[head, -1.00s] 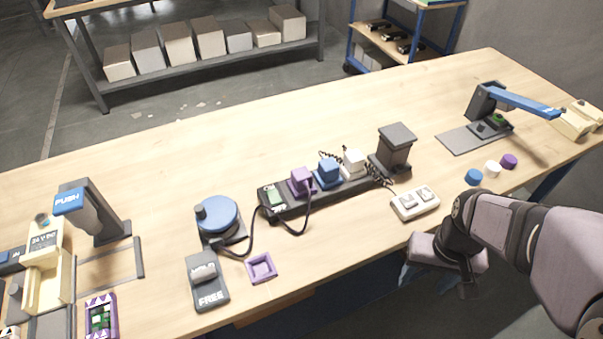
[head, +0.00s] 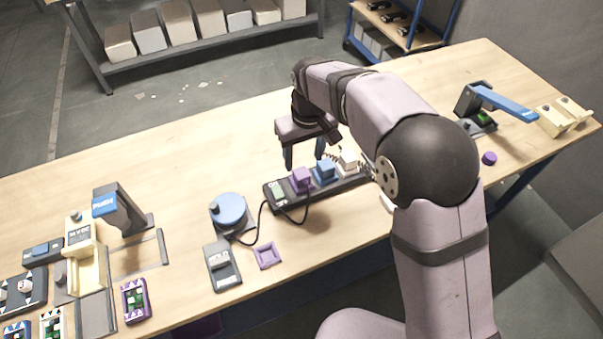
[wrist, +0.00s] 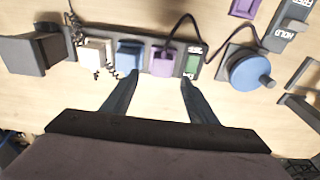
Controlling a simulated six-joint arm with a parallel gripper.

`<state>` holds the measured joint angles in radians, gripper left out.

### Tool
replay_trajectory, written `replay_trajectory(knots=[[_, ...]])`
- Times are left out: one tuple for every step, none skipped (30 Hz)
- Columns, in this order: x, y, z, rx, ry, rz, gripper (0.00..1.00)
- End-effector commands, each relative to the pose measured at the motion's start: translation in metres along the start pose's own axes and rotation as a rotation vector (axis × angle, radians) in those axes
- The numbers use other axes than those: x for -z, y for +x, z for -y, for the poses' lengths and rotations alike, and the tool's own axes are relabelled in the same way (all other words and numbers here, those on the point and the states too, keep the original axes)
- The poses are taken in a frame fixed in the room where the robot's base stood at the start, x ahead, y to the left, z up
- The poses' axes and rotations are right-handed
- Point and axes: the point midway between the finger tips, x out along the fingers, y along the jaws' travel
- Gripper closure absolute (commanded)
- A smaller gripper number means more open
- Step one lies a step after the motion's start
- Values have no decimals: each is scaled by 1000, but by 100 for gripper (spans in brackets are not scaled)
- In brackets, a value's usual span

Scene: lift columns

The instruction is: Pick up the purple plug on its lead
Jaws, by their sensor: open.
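The purple plug (head: 301,178) sits in a dark power strip (head: 277,194), at the left of a blue plug (head: 324,171) and a white plug (head: 348,161). A dark lead runs from it towards the round blue reel. In the wrist view the purple plug (wrist: 164,60) lies ahead of my fingertips, between their lines, with the blue plug (wrist: 129,54) just left of the left finger's tip. My gripper (head: 304,166) is open and empty; in the wrist view (wrist: 160,80) its two fingers are spread. It is above the table, behind the strip in the head view.
A blue round reel (head: 229,209), a grey hold block (head: 222,266) and a purple square tray (head: 268,255) stand left of the strip. A dark post (wrist: 30,54) stands beyond the white plug. A blue-levered press (head: 120,207) is further left.

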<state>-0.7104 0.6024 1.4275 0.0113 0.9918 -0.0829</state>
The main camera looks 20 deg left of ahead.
Motion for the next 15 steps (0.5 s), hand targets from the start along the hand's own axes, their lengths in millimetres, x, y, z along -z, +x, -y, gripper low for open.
replay_trajectory(knots=[[0, 2, 0, 0, 0, 1, 47], [-1, 3, 0, 0, 0, 2, 47], [-1, 6, 0, 0, 1, 2, 47], [-1, 8, 0, 0, 1, 2, 47], [-1, 10, 0, 0, 1, 3, 47], [-1, 14, 0, 0, 1, 4, 47], [-1, 16, 0, 0, 1, 2, 47], [-1, 18, 0, 0, 1, 1, 47], [-1, 20, 0, 0, 1, 1, 47], [-1, 20, 0, 0, 1, 0, 47], [-1, 21, 0, 0, 1, 0, 47], [-1, 21, 0, 0, 2, 0, 47], [-1, 22, 0, 0, 2, 0, 47], [-1, 22, 0, 0, 2, 1, 47], [-2, 24, 0, 0, 1, 2, 47]])
